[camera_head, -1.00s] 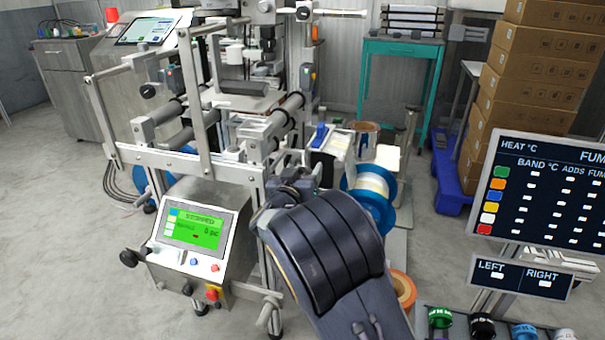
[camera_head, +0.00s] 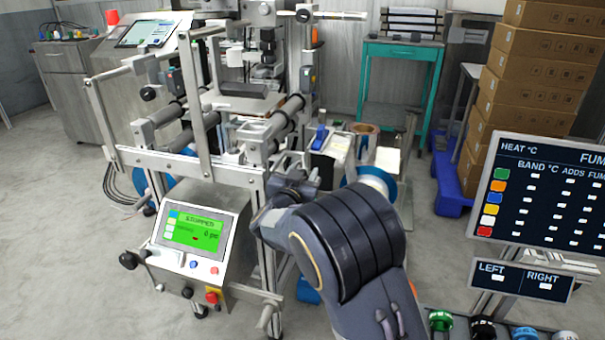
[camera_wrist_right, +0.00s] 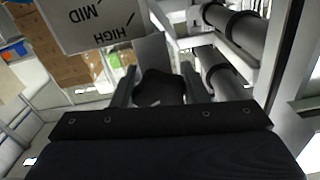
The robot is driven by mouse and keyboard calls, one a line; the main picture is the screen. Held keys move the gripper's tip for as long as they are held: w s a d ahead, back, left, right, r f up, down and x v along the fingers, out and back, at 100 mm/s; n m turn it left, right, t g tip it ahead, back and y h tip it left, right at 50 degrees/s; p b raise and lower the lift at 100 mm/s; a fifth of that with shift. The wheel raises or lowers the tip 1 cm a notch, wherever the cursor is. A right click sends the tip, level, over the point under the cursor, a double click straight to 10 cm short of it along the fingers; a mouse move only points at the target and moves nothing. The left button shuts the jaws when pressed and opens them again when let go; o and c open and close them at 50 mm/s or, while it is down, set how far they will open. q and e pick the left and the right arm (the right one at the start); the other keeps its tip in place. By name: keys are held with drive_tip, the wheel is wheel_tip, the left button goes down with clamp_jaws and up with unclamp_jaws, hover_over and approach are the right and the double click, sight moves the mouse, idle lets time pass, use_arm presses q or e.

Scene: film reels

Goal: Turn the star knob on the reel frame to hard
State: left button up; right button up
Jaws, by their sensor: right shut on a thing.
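The reel frame (camera_head: 205,170) is a metal machine frame left of centre in the head view. My right gripper (camera_head: 272,202) is at its front right post. In the right wrist view a black knob (camera_wrist_right: 160,86), which looks like the star knob, sits between the two fingers of my right gripper (camera_wrist_right: 158,92), which is shut on it. The knob's lobes are mostly hidden, and in the head view my gripper and wrist cover it. A white label plate (camera_wrist_right: 92,22) marked MID and HIGH, with tick lines, is beside the knob. My left gripper is not in view.
A control box (camera_head: 195,245) with a green STOPPED screen stands left of my right arm. A blue reel (camera_head: 380,183) is partly behind my arm. A dark sign board (camera_head: 545,195) stands at the right, with coloured rolls (camera_head: 482,327) below. Open floor lies at the left.

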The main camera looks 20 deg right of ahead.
drive_tip(key=shift+m, duration=0.3)
drive_tip(key=o, duration=1)
drive_tip(key=shift+a, duration=0.1)
drive_tip(key=p+v, duration=0.1)
drive_tip(key=v, duration=0.6)
drive_tip(key=shift+s+a+p, duration=0.15)
drive_tip(key=shift+s+p, duration=0.2)
